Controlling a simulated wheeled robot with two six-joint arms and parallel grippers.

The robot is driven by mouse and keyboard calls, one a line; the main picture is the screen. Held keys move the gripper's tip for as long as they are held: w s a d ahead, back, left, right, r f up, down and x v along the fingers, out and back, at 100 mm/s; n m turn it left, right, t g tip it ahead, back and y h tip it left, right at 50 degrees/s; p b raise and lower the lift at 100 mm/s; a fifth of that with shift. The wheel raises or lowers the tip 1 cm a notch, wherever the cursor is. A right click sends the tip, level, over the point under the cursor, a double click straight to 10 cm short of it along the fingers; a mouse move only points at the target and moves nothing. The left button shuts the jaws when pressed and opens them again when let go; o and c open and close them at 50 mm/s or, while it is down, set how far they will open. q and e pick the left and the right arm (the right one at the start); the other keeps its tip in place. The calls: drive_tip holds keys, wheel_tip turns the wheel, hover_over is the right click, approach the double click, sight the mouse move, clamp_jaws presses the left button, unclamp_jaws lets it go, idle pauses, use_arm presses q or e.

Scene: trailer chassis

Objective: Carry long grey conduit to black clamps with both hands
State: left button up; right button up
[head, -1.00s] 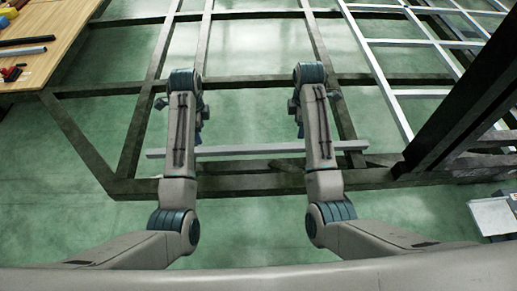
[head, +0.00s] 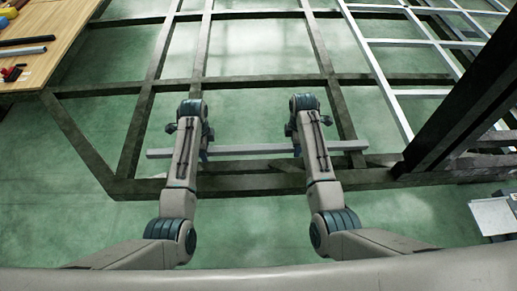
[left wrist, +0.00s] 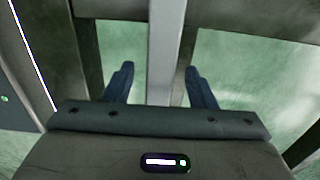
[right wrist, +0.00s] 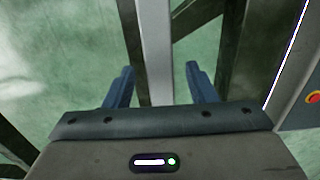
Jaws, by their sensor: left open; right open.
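The long grey conduit (head: 250,149) lies crosswise over the dark chassis frame, close to its near beam. My left gripper (head: 204,153) is over the conduit's left part and my right gripper (head: 296,148) over its right part. In the left wrist view the conduit (left wrist: 163,50) runs between the two open fingers (left wrist: 158,66). In the right wrist view the conduit (right wrist: 154,50) also passes between open fingers (right wrist: 161,66), nearer the left one. Neither gripper is closed on it. I cannot make out the black clamps.
A wooden table (head: 66,40) with tools and a dark tube (head: 24,51) stands at the upper left. A dark upright post (head: 455,95) rises at the right, with a silver lattice (head: 395,70) behind it. A grey box (head: 492,215) is at the right edge.

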use_arm(q)
clamp_jaws()
use_arm(e)
clamp_jaws()
use_arm(q)
drive_tip(key=shift+r, duration=0.15)
use_arm(e)
drive_tip(key=shift+r, duration=0.15)
